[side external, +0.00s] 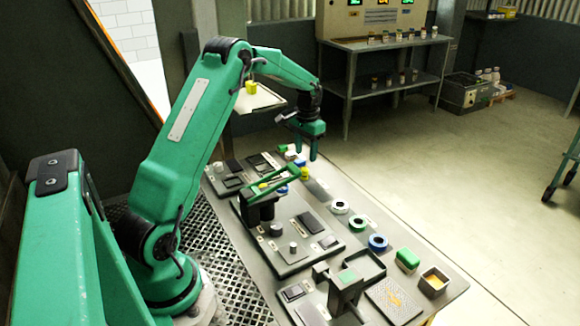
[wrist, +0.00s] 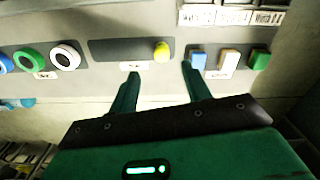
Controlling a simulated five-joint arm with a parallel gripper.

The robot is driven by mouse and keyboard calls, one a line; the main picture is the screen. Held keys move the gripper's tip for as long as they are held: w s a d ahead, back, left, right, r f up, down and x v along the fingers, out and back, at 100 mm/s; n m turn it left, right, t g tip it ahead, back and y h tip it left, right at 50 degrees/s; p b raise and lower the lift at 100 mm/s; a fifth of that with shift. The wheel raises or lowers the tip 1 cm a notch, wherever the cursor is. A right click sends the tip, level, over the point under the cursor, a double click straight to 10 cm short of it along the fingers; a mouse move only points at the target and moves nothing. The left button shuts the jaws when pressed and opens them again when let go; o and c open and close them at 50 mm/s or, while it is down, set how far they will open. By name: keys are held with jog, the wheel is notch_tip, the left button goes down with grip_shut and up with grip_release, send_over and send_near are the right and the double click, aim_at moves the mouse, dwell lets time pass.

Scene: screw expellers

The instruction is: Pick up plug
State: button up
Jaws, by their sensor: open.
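No piece carries a readable plug label, so I cannot be sure which is the plug. A small rounded yellow piece (wrist: 161,50) sits at the right end of a dark strip in the wrist view, and it also shows in the side view (side external: 304,173). My gripper (wrist: 161,72) is open with nothing between its fingers. In the wrist view the yellow piece lies just beyond the fingertips, in line with the gap. In the side view my gripper (side external: 306,156) points down over the far end of the bench, apart from the pieces.
Blue (wrist: 198,59), cream (wrist: 229,59) and green (wrist: 260,59) blocks stand right of the yellow piece in the wrist view. White (wrist: 65,57) and green (wrist: 31,59) rings lie left. A green-armed press (side external: 270,190) stands on the bench (side external: 325,185). Open floor lies beyond.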

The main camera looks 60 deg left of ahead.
aim_at(305, 169)
jog(key=shift+f, duration=1.25)
jog(key=shift+f, duration=0.15)
jog(key=shift+a+f, duration=0.15)
jog(key=shift+f, duration=2.3)
jog(key=shift+c, duration=0.2)
grip_shut()
